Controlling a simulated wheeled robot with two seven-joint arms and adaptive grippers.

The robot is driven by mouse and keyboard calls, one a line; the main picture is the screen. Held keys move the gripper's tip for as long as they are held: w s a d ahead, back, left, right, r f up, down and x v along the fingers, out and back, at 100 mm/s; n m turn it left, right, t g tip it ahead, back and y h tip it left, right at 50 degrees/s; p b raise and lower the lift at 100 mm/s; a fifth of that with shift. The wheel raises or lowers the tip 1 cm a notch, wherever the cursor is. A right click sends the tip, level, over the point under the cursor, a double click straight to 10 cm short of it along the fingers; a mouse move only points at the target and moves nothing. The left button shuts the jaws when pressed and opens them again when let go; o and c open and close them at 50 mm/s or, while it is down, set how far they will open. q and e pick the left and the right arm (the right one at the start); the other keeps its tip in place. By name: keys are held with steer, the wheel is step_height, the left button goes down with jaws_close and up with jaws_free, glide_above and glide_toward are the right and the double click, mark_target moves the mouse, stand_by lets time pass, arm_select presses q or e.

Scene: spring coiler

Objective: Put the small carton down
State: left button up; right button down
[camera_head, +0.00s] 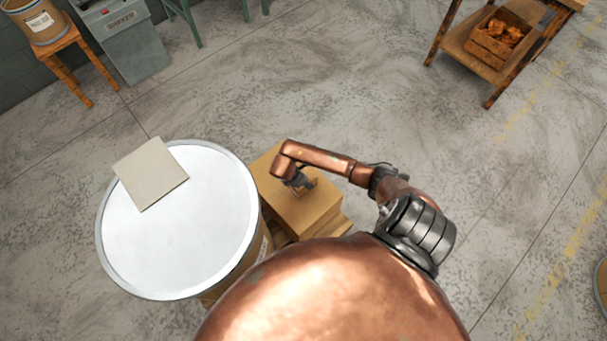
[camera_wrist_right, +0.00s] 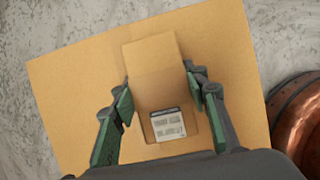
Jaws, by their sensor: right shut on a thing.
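The small carton (camera_wrist_right: 153,88) is brown cardboard with a white printed label. In the right wrist view it sits between the two green-padded fingers of my right gripper (camera_wrist_right: 160,100), which is shut on it. Behind it is the broad brown top of a larger carton (camera_wrist_right: 70,100); I cannot tell whether the small carton touches that top. In the head view my right gripper (camera_head: 299,183) points down over the larger carton (camera_head: 309,210), and the small carton is mostly hidden by my wrist. My left gripper is not in view.
A drum with a pale round lid (camera_head: 190,240) stands just left of the larger carton, with a flat beige square (camera_head: 150,173) on it. A wooden stand (camera_head: 471,62) with a crate (camera_head: 498,45) is at the upper right. The floor between is clear.

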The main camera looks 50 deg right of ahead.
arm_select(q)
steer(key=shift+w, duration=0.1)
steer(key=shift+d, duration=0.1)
arm_select(e)
steer(key=c, duration=1.1)
jaws_free()
steer(key=shift+c, duration=0.2)
steer(key=shift+r, duration=0.1)
steer(key=shift+p+v, duration=0.5)
steer(key=shift+v, duration=0.75)
steer(key=p+v, duration=0.2)
steer(key=v, duration=0.6)
steer(key=shift+p, duration=0.35)
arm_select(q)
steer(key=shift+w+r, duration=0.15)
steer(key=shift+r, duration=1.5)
arm_select(e)
steer(key=shift+a+r, duration=0.35)
steer(key=shift+r, duration=0.3)
